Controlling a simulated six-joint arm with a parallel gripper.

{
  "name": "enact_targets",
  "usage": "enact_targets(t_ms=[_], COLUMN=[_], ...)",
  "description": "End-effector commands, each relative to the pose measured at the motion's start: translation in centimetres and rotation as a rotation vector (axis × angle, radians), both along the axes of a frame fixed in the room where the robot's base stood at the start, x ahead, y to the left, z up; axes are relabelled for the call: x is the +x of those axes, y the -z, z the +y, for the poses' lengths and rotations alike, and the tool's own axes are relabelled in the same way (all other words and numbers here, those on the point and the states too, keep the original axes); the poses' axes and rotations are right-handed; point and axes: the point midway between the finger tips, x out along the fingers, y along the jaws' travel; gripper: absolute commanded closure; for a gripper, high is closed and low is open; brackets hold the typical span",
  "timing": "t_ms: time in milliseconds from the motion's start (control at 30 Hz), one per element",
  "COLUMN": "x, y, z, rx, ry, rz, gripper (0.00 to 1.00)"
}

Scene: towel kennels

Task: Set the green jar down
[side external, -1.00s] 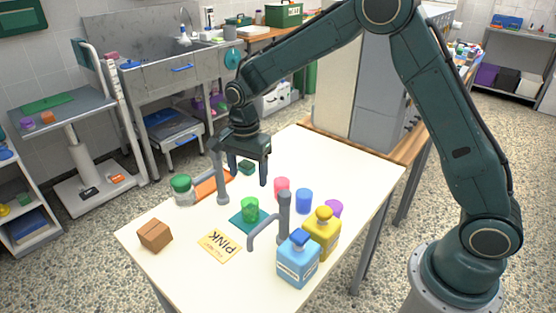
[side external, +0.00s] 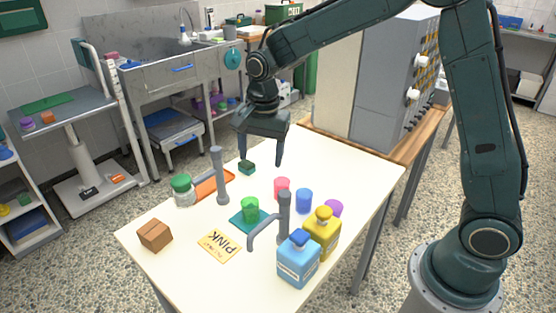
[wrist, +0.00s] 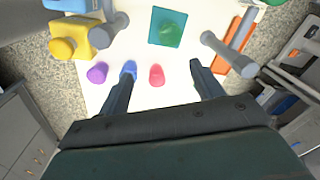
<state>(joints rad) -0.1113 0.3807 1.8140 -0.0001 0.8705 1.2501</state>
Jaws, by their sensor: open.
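The green jar (side external: 250,209) stands upright on a teal square mat (side external: 236,222) near the middle of the white table. In the wrist view the green jar (wrist: 169,34) sits inside the edges of the teal mat (wrist: 155,14). My gripper (side external: 260,160) is open and empty, above the table and behind the jar, clear of it. In the wrist view the fingers of my gripper (wrist: 162,70) are apart with nothing held between them.
Red (side external: 282,188), blue (side external: 304,201) and purple (side external: 334,208) jars stand right of the mat. Grey posts (side external: 221,180) (side external: 284,215) flank it. Blue (side external: 298,262) and yellow (side external: 322,236) bottles, a brown box (side external: 154,236) and a green-lidded glass jar (side external: 183,193) stand around. The table's back is clear.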

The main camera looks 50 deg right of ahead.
Motion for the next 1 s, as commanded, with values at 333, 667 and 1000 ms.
enact_targets(t_ms=[333, 667, 1000], x=[-6.2, -12.8, -19.8], y=[-6.8, -10.7, -12.3], z=[-1.8, -3.2, -4.3], rx=[-0.03, -0.091, -0.186], ry=[-0.279, -0.54, -0.806], rz=[-0.111, -0.207, -0.298], gripper=[0.34, 0.34, 0.34])
